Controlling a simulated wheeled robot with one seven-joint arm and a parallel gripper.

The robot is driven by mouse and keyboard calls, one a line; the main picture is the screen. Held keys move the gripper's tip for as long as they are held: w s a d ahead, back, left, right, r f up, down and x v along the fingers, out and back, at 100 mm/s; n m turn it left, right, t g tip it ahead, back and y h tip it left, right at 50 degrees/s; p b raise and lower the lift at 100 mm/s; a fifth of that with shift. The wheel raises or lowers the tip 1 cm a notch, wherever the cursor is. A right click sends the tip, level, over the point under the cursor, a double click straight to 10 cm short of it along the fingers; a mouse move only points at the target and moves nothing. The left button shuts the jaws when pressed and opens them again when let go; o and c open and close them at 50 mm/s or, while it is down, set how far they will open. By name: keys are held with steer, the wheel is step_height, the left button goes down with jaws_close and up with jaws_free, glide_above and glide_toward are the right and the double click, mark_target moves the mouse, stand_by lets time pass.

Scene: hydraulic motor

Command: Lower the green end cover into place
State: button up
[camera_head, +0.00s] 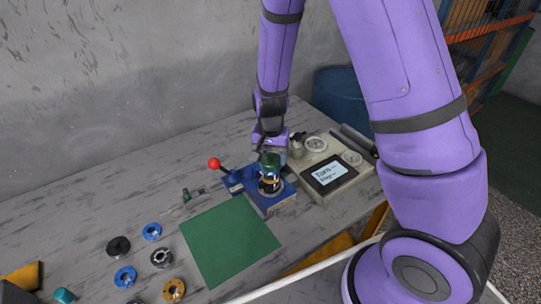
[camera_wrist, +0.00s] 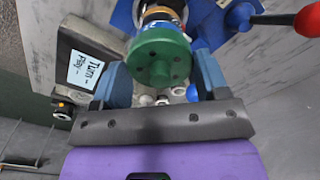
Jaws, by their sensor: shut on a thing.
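The green end cover (camera_wrist: 160,57) is a round green part with small holes and a central boss. It sits between the two fingers of my gripper (camera_wrist: 160,85), which is shut on it. In the head view the cover (camera_head: 269,159) is above the motor stack (camera_head: 270,184), which stands on the blue fixture (camera_head: 240,182). In the wrist view the stack shows copper and black rings (camera_wrist: 160,14) just beyond the cover. I cannot tell whether the cover touches the stack. My gripper (camera_head: 270,150) points down over the fixture.
A lever with a red knob (camera_head: 214,163) stands left of the stack. A beige tester with a screen (camera_head: 328,173) is close on the right. A green mat (camera_head: 230,240) lies clear in front. Several rings and parts, including a blue ring (camera_head: 125,276), lie at left.

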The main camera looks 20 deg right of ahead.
mark_target(271, 155)
steer(key=shift+f, duration=0.45)
stand_by(0.4)
steer(key=o, duration=1.2)
steer(key=shift+o, duration=0.2)
steer(key=shift+r, duration=2.4)
